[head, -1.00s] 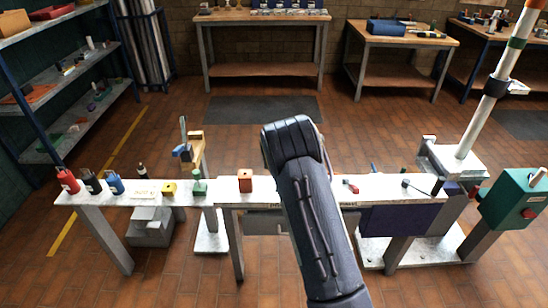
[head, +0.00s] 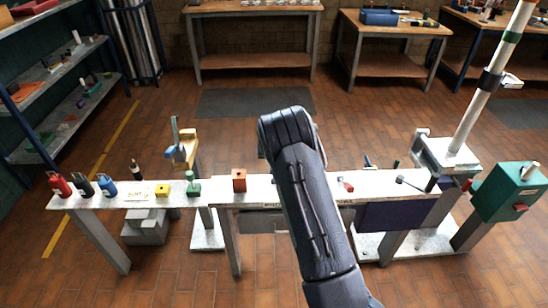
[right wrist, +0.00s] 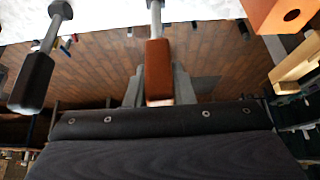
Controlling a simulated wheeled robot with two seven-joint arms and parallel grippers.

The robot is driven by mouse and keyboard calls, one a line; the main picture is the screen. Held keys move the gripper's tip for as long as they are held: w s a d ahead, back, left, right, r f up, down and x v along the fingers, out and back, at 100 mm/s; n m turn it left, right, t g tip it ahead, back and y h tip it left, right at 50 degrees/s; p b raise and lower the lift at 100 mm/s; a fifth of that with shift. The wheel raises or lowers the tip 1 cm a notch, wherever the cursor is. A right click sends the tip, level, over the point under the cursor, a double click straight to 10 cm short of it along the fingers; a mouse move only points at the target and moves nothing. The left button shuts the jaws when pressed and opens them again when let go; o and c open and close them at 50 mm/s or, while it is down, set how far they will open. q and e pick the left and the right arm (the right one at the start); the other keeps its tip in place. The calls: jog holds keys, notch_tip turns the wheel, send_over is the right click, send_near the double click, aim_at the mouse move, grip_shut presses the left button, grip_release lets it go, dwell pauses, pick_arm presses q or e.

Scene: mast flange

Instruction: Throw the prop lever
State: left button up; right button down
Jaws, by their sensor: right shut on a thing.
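In the right wrist view my right gripper (right wrist: 158,92) is shut on the orange-brown handle (right wrist: 157,62) of a lever with a pale metal shaft. I cannot read a label that names this lever. A second lever with a dark handle (right wrist: 33,78) stands apart from it on the left. In the head view my right arm reaches over the bench (head: 221,194) and hides its gripper and the held lever. My left gripper is not in view.
An orange block (head: 239,181) stands on the bench left of my arm, with green and yellow pieces further left. A red-handled lever (head: 345,184) and a dark-knobbed lever (head: 402,180) are right of it. A tilted mast (head: 490,84) and green box (head: 508,190) stand at the right.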

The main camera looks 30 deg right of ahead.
jog(key=c, duration=1.2)
grip_release()
jog(key=shift+w, duration=0.15)
jog(key=shift+c, duration=0.2)
jog(key=v, duration=0.7)
jog(key=shift+s+r+b, duration=0.25)
jog(key=shift+r+b, duration=0.1)
jog(key=s+a+r+n+y, duration=0.1)
jog(key=s+a+r+y, duration=0.2)
jog(key=s+a+r, duration=0.55)
jog(key=s+a+r+y, duration=0.3)
jog(key=s+a+r, duration=0.2)
jog(key=s, duration=0.7)
jog(key=s+a+n, duration=0.1)
jog(key=s+a, duration=0.3)
jog(key=s, duration=0.4)
jog(key=s+a+f+n, duration=0.1)
jog(key=s+a+n, duration=0.1)
jog(key=s+a, duration=0.3)
jog(key=s, duration=0.3)
jog(key=shift+s+a+n+t+y, duration=0.2)
jog(key=shift+s+n+t+y, duration=0.1)
jog(key=shift+s+y, duration=0.1)
